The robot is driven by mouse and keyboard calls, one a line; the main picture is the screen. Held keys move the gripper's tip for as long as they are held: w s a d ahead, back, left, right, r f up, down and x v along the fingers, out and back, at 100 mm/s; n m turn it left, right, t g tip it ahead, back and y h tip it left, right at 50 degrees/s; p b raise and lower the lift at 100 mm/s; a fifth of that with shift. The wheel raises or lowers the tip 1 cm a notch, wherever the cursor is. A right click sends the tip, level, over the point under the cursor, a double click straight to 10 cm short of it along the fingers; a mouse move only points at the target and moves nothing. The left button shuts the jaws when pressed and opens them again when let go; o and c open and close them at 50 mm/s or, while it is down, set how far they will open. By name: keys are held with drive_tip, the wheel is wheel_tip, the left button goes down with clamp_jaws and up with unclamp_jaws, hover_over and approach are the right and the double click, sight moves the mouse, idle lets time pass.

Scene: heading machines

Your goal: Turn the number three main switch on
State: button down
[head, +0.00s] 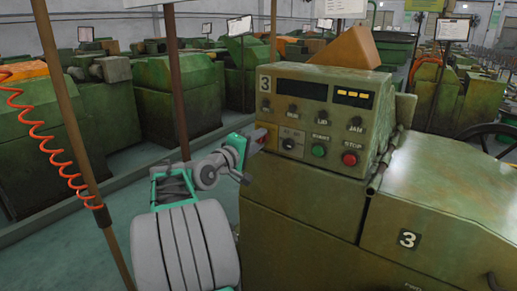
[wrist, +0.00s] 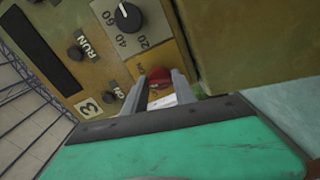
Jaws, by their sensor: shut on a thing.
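The main switch is a red rotary knob (wrist: 159,76) on a yellow plate (wrist: 172,55) on the machine marked 3. In the wrist view my gripper (wrist: 161,84) has one finger on each side of the knob and is shut on it. In the head view my gripper (head: 257,144) reaches the left end of the control box (head: 313,118), where the red and yellow of the switch are small and partly covered.
The box front carries a black selector (head: 288,144), a green button (head: 318,151), a red stop button (head: 349,159) and several small knobs. Other green machines fill the background.

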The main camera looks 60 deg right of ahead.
drive_tip(key=m+b, duration=0.3)
drive_tip(key=shift+f+m, duration=0.3)
drive_tip(key=shift+f, duration=0.05)
drive_tip(key=shift+r+m+b, duration=0.2)
drive_tip(key=shift+m+b, duration=1.25)
drive_tip(key=shift+m, duration=0.05)
drive_tip(key=shift+r, duration=0.1)
drive_tip(key=c, duration=1)
unclamp_jaws()
drive_tip(key=shift+a, duration=0.1)
drive_tip(key=w+a, duration=0.1)
drive_tip(key=a, duration=0.6)
drive_tip(key=shift+w+a, duration=0.15)
drive_tip(key=shift+a, duration=0.1)
